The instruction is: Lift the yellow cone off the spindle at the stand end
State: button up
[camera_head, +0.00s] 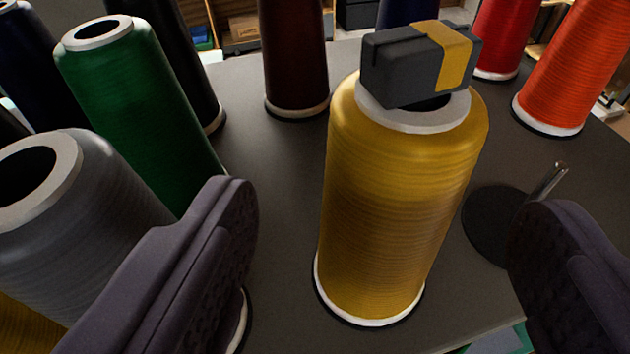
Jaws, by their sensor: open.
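The yellow cone (395,205) stands upright on the dark table, right of the middle of the view. A dark grey block with a yellow band (420,62) lies across its white top ring and partly covers the hole. My gripper (385,240) is open, with one dark finger to the left of the yellow cone and one to the right. Neither finger appears to touch it. The spindle inside the cone is hidden. A bare metal spindle on a round black base (497,222) stands to the right of the cone, partly behind my right finger.
A grey cone (85,235) stands close to my left finger, with a green cone (135,110) behind it. A dark maroon cone (295,60), a red cone (503,40) and an orange cone (580,70) stand farther back. The table (275,190) is bare between the green and yellow cones.

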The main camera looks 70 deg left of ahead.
jog(key=x, duration=0.7)
jog(key=shift+w+a+b, duration=0.1)
jog(key=shift+w+b, duration=0.25)
jog(key=shift+w, duration=0.1)
jog(key=c, duration=1.1)
jog(key=shift+r, duration=0.1)
notch_tip(320, 180, up, 10)
jog(key=p, duration=0.3)
jog(key=shift+c, duration=0.2)
